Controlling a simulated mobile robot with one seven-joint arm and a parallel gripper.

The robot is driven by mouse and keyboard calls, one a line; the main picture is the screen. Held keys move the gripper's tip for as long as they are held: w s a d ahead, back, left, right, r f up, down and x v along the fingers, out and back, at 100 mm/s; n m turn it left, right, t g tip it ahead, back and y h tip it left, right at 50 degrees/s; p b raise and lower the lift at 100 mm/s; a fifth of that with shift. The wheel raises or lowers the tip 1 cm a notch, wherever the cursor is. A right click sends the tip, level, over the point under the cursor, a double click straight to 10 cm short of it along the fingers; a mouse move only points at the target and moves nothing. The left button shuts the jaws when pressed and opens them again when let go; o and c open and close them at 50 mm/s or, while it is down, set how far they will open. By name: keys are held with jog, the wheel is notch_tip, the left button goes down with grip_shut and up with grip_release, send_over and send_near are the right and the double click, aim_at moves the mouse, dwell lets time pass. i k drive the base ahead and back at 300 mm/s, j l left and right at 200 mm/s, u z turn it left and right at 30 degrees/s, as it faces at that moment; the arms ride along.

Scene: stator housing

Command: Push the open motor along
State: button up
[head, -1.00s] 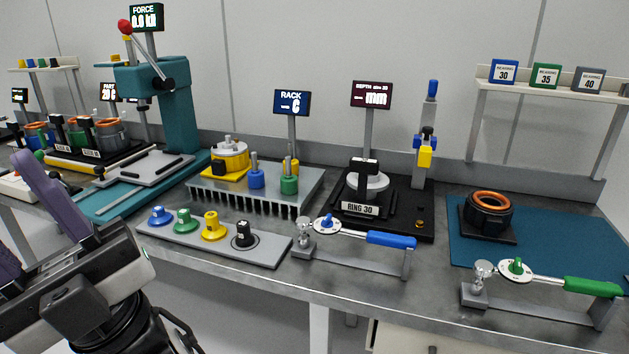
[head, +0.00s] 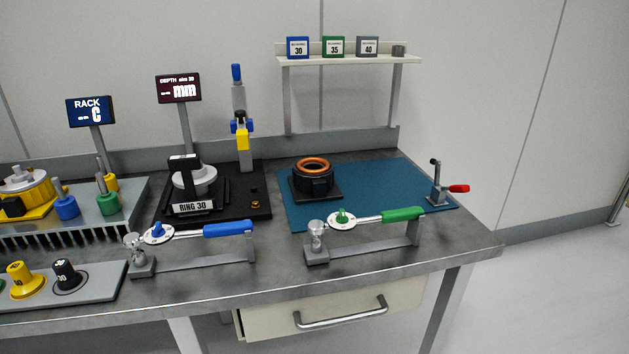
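The open motor (head: 316,183) is a black round housing with an orange copper ring showing at its open top. It stands upright on a dark square base on the teal mat (head: 380,196), near the mat's left edge. My gripper is outside the head view, so its state and its distance from the motor do not show.
A torque wrench with a green handle (head: 403,214) lies on a stand in front of the mat, and one with a blue handle (head: 228,229) is to its left. A red-handled clamp (head: 458,188) is at the mat's right.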

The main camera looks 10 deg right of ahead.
aim_at(312, 180)
jog(key=i+l+u, duration=0.1)
jog(key=l+u, duration=0.2)
jog(key=l, duration=0.65)
jog(key=l+u, duration=0.25)
jog(key=l, duration=0.7)
jog(key=i+l, duration=0.4)
jog(key=i+j+u, duration=0.05)
